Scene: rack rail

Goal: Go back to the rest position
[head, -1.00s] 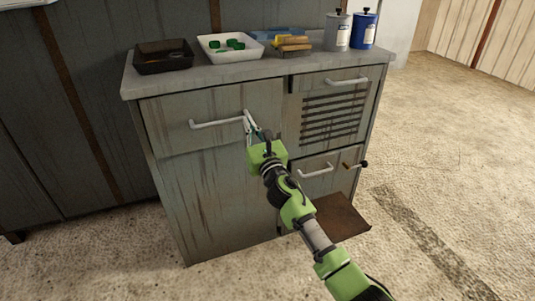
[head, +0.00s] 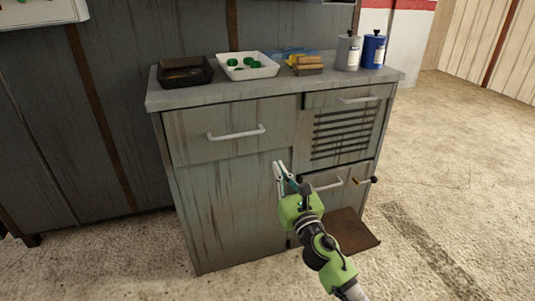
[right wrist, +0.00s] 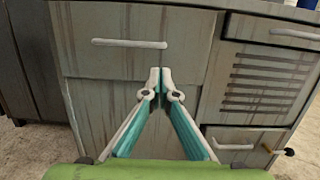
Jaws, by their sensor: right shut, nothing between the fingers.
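My right gripper (head: 284,178) is in front of the grey cabinet (head: 225,215), below and to the right of the upper left drawer's white handle (head: 236,134). In the right wrist view its two fingers (right wrist: 160,82) meet at the tips, with nothing between them. The same handle (right wrist: 129,43) shows up and to the left of the fingertips, clear of them. The upper left drawer (head: 200,148) looks closed. My left gripper is not in view.
On the cabinet top stand a black tray (head: 184,83), a white tray (head: 262,73) with green items, and grey (head: 347,54) and blue (head: 373,52) canisters. A brown flap (head: 350,238) sticks out low at the right. The floor (head: 460,180) on the right is clear.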

